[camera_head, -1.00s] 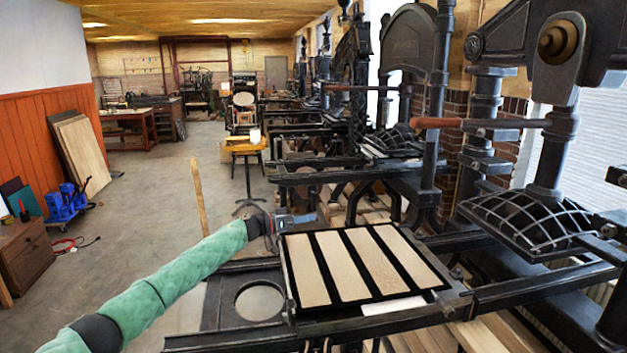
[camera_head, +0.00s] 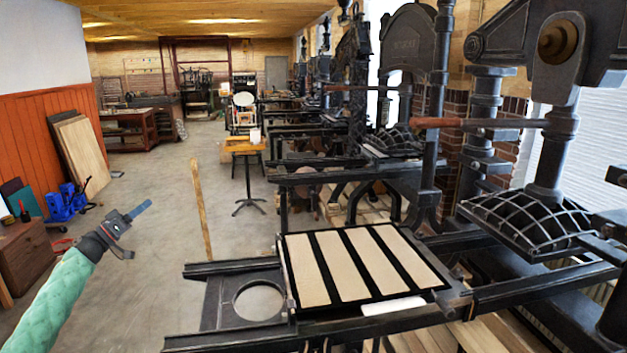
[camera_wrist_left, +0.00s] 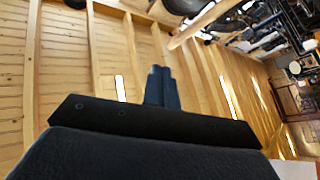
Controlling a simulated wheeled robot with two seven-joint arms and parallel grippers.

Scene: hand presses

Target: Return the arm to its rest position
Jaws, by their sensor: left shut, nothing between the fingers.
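My left arm, in a green sleeve, comes in from the lower left of the head view. Its gripper (camera_head: 140,209) is held in the air over the open floor, left of the nearest press, and points up and to the right. The two blue fingers are together with nothing between them. In the left wrist view the blue fingers (camera_wrist_left: 162,86) lie side by side, with the wooden ceiling behind them. My right gripper does not show in either view.
The nearest press bed (camera_head: 362,262) with light strips stands right of the arm, clear of it. A brown cabinet (camera_head: 24,257) and blue equipment (camera_head: 66,203) stand at the left. The concrete floor (camera_head: 150,300) is free around the gripper.

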